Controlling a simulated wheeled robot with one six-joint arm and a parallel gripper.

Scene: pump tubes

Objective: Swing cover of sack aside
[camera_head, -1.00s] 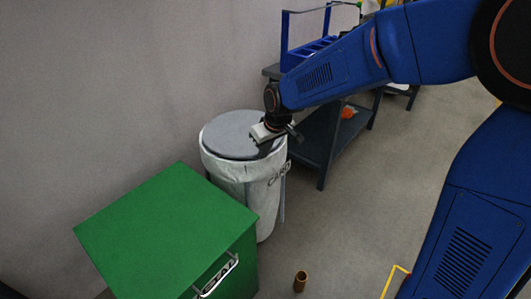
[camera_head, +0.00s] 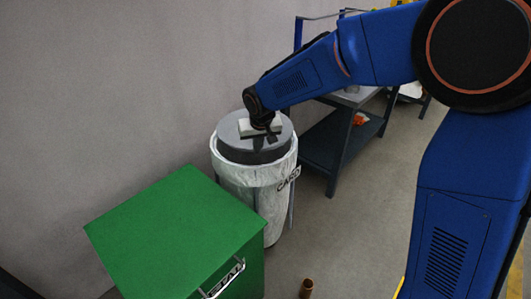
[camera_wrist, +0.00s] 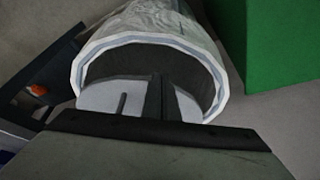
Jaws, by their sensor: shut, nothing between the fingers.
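The sack (camera_head: 262,190) is a white bag with dark lettering, standing upright behind the green cabinet. Its round grey cover (camera_head: 232,130) sits at its mouth, toward the back, and a dark band shows between the cover and the front rim. In the wrist view the sack's pale rim (camera_wrist: 146,37) curves around a dark interior, with the grey cover (camera_wrist: 98,97) below it. My gripper (camera_head: 268,137) is shut and empty at the cover's top, hiding part of it; its dark fingers also show in the wrist view (camera_wrist: 157,85). Whether they touch the cover I cannot tell.
A green cabinet (camera_head: 175,230) with a metal handle stands close in front of the sack at left. A dark shelf table (camera_head: 320,145) stands behind at right. A brown cup (camera_head: 306,288) is on the floor.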

